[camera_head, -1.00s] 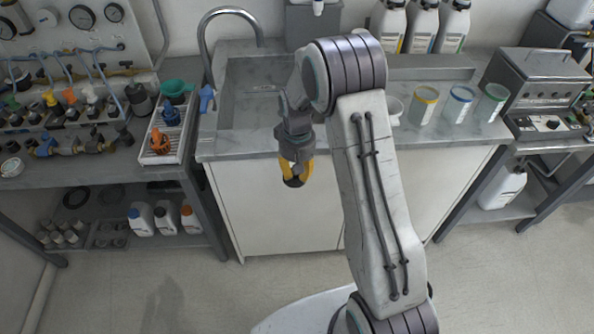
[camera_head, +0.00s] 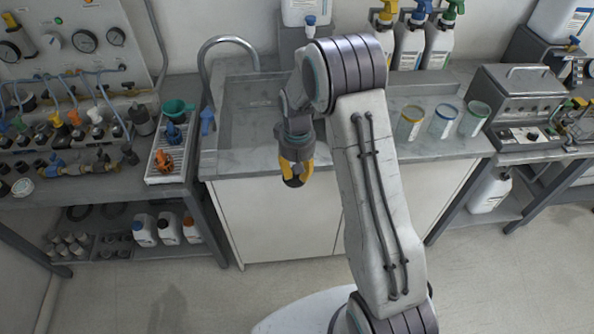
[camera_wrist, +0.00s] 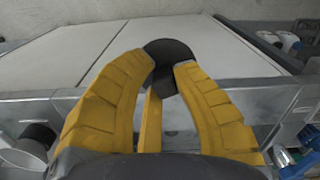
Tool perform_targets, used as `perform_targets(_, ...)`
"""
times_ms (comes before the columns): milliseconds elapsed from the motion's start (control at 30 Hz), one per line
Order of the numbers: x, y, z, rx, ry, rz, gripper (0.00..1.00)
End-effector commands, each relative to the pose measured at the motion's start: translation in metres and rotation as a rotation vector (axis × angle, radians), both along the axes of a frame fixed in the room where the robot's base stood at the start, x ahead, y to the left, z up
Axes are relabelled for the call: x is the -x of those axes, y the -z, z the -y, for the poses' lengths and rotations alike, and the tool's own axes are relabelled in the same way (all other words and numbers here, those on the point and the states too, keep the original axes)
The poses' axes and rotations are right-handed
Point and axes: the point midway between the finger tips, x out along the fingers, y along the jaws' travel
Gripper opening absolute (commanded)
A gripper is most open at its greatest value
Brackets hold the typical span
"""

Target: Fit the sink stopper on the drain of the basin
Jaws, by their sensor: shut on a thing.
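My gripper (camera_head: 294,172) has yellow fingers and hangs in front of the white cabinet below the counter edge in the head view. In the wrist view my gripper (camera_wrist: 168,70) is shut on a dark round disc, which I take as the sink stopper (camera_wrist: 168,50). The stopper also shows as a dark shape between the fingers in the head view (camera_head: 294,182). The grey basin (camera_head: 245,122) is sunk in the counter behind my gripper, partly covered by my arm. I cannot make out its drain.
A curved faucet (camera_head: 205,62) and a blue handle (camera_head: 207,121) stand at the basin's left. A tray (camera_head: 160,178) with coloured fittings sits further left. Several jars, including one with a yellow rim (camera_head: 410,124), stand on the counter to the right. The floor in front is clear.

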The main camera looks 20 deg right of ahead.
Motion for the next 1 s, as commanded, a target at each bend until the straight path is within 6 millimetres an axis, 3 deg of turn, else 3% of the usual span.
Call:
perform_targets(33, 0.0, -0.015, 0.0, 0.0, 0.0, 0.0, 0.0)
perform_targets(167, 0.0, -0.03, 0.0, 0.0, 0.001, 0.0, 0.0)
perform_targets(200, -0.009, -0.021, 0.004, 0.0, 0.053, 0.002, 0.0)
perform_targets(367, -0.034, -0.02, 0.014, 0.0, 0.241, 0.005, 0.0)
perform_targets(700, -0.095, -0.02, 0.053, -0.003, 0.798, 0.01, 0.0)
perform_targets(1000, -0.133, -0.021, 0.093, -0.008, 1.329, 0.014, 0.0)
